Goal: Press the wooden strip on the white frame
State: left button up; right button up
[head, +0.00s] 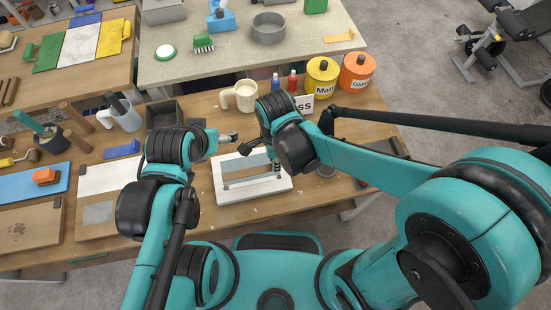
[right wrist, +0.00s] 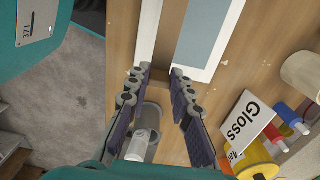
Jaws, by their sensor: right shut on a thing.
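The white frame (head: 222,190) lies on the wooden bench in front of me, with a grey-blue area inside it. It also shows in the right wrist view (right wrist: 223,45). The wooden strip (right wrist: 172,30) is brown and shows in the right wrist view between two white parts, its near end between my fingertips. My right gripper (right wrist: 162,74) is shut on the strip. In the head view my right gripper (head: 246,149) is over the far side of the frame. My left gripper (head: 229,137) is just left of it; I cannot tell how far its fingers are apart.
A cream mug (head: 244,97), blue and red bottles, a sign, a yellow can (head: 321,78) and an orange can (head: 357,73) stand behind the frame. A grey bin (head: 163,114) is behind my left arm. Boards and tools cover the bench's left side.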

jog(key=shift+f+b, duration=3.55)
jog(key=shift+f, duration=0.55)
jog(key=shift+f, duration=0.15)
jog(key=o, duration=0.9)
notch_tip(320, 180, up, 12)
jog(key=shift+r, duration=0.1)
